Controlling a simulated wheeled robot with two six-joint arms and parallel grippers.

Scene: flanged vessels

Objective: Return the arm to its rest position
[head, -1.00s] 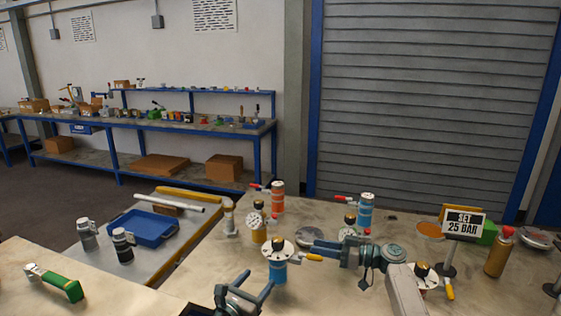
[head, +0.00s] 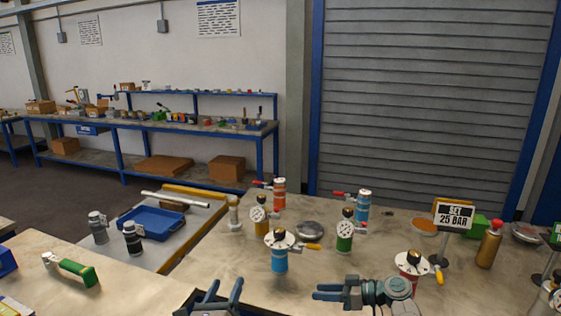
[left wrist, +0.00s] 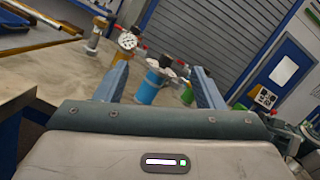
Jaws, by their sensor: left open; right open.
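My left gripper (head: 219,290) is at the bottom of the head view, open and empty, in front of the workbench edge. In the left wrist view its two blue fingers (left wrist: 160,84) are spread, with a blue flanged vessel (left wrist: 149,88) showing beyond and between them. My right gripper (head: 318,292) is low in the head view, its fingers pointing left, open and empty. The blue vessel (head: 279,255) with a yellow-handled valve stands upright on the bench, apart from both grippers.
Other vessels stand on the bench (head: 215,262): yellow (head: 259,222), green (head: 345,237), red (head: 409,270), and orange (head: 279,195) and blue (head: 363,208) ones behind. A "SET 25 BAR" sign (head: 454,215) stands right. A blue tray (head: 158,224) lies left.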

